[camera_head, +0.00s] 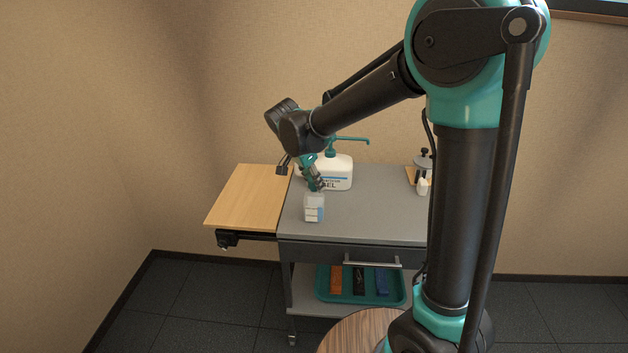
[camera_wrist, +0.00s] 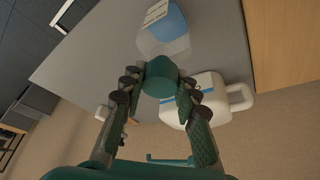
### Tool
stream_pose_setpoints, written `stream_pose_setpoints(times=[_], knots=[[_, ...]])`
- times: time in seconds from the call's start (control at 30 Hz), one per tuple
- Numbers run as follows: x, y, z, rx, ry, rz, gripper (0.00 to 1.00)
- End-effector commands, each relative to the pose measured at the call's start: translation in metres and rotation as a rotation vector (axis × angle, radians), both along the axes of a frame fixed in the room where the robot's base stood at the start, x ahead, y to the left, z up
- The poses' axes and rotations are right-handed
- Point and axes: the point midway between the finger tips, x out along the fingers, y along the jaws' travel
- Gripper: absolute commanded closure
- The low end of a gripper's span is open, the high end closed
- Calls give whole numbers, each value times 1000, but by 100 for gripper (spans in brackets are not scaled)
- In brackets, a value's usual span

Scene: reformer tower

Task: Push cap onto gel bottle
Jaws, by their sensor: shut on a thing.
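A small clear bottle with a white and blue label (camera_head: 314,209) stands upright near the front of the grey cart top. It also shows at the top of the wrist view (camera_wrist: 166,38). My gripper (camera_head: 316,186) is right above it, pointing down. In the wrist view my gripper (camera_wrist: 160,85) is shut on a dark green cap (camera_wrist: 161,77). The cap overlaps the bottle's neck end in that view; I cannot tell whether it is seated or only close. In the head view the fingers hide the cap.
A large white bottle marked GEL (camera_head: 338,172) with a teal pump stands close behind my gripper. A wooden side leaf (camera_head: 250,197) is clear. A teal tray (camera_head: 395,292) is on the lower shelf.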

Motion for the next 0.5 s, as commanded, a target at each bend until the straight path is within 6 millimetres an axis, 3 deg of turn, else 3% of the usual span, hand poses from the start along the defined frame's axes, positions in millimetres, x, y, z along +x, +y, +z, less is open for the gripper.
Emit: stream_pose_setpoints(times=[0.37,0.4,0.5], knots=[[0,0,-9,0,0,0,82],[0,0,-9,0,0,0,67],[0,0,-9,0,0,0,55]])
